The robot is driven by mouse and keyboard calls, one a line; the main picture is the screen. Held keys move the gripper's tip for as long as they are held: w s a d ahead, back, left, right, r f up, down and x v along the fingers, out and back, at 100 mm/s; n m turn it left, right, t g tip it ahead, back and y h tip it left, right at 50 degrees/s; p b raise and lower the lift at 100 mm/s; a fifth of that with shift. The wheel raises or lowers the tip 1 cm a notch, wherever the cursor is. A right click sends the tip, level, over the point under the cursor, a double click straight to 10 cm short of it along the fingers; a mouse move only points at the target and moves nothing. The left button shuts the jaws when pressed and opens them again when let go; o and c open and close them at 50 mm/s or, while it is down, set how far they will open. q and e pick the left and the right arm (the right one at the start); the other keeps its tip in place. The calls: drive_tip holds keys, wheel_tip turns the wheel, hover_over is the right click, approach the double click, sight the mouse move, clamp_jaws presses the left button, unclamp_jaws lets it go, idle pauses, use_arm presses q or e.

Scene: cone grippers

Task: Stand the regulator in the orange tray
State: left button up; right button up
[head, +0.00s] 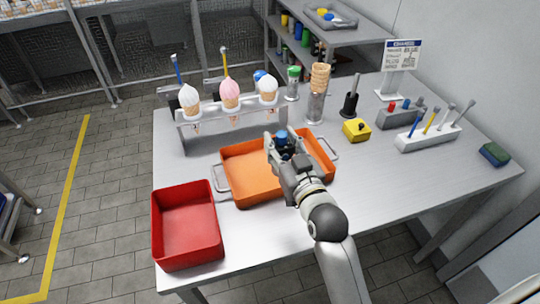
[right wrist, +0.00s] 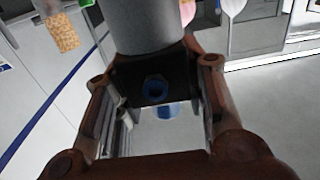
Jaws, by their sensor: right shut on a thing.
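The orange tray (head: 244,174) lies on the metal table, with a handle at each end. My right gripper (head: 283,142) is over the tray, shut on the regulator (head: 283,147), which has a dark body and a blue part at its top in the head view. In the right wrist view the regulator's dark body (right wrist: 140,86) with a blue fitting sits between the fingers, and a grey cylinder (right wrist: 146,28) adjoins it. The gripper hides its lower end, so I cannot tell whether it touches the tray floor. My left gripper is not in view.
A red tray (head: 188,226) stands at the front left. Behind the orange tray is a cone rack (head: 205,128) with several ice-cream cones. A cone stack (head: 319,78), a yellow block (head: 356,130) and a tool holder (head: 428,137) stand further right. The table's front right is clear.

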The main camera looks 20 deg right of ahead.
drive_tip(key=w+a+f, duration=0.1)
drive_tip(key=w+f, duration=0.4)
drive_tip(key=f, duration=0.4)
drive_tip(key=shift+w+a, duration=0.15)
drive_tip(key=shift+f, duration=0.2)
drive_tip(key=o, duration=1.3)
drive_tip(key=shift+c, duration=0.2)
